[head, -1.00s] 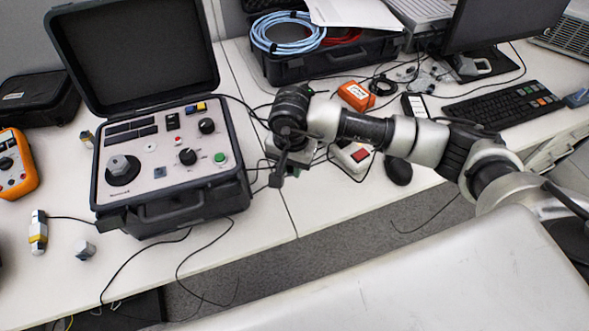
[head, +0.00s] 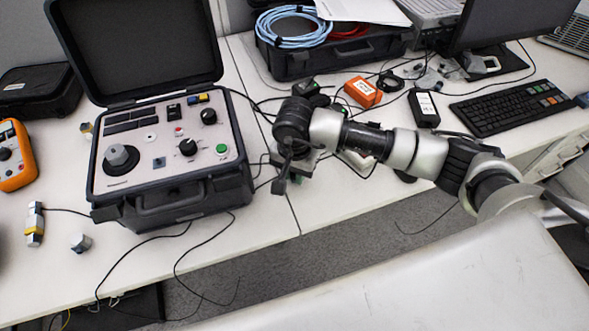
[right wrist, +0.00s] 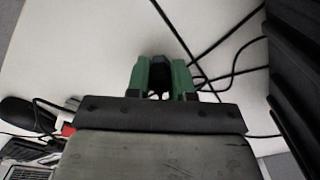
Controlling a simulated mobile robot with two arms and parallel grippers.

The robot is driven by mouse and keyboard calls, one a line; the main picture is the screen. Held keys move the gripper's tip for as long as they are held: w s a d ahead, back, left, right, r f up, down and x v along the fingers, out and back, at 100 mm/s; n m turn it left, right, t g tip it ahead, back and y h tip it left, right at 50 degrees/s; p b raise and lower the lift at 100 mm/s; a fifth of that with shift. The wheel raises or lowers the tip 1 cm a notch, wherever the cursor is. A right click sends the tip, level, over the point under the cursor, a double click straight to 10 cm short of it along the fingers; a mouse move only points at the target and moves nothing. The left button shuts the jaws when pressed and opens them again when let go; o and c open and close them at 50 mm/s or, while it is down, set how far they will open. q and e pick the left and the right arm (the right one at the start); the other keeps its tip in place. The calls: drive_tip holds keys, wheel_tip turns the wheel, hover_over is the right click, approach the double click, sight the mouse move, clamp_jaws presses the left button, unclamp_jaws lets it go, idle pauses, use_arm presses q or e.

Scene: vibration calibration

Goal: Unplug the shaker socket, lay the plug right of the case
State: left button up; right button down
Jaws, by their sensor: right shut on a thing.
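The open black case (head: 170,205) stands left of centre in the head view. Its grey panel holds knobs, switches and a dark round shaker (head: 118,171) with a hexagonal grey block on top. My right gripper (head: 292,165) is just right of the case, pointing down over the table; my wrist hides its fingertips there. In the right wrist view its green fingers (right wrist: 160,78) are shut on a small dark thing, seemingly the plug (right wrist: 157,93), mostly hidden between them. Whether it touches the table cannot be told. My left gripper is not in view.
Black cables (right wrist: 225,68) lie around the gripper, right of the case. An orange box (head: 362,92), a black adapter (head: 424,108) and a keyboard (head: 515,107) are farther right. A cable crate (head: 330,60) stands behind.

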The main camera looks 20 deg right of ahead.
drive_tip(key=shift+f+b, duration=0.3)
drive_tip(key=shift+b, duration=0.15)
idle(0.3)
drive_tip(key=c, duration=0.9)
unclamp_jaws()
drive_tip(key=shift+r, duration=0.15)
drive_tip(key=shift+r+p, duration=1.35)
drive_tip(key=shift+r, duration=1)
wheel_tip(320, 180, up, 11)
drive_tip(key=shift+b, duration=0.35)
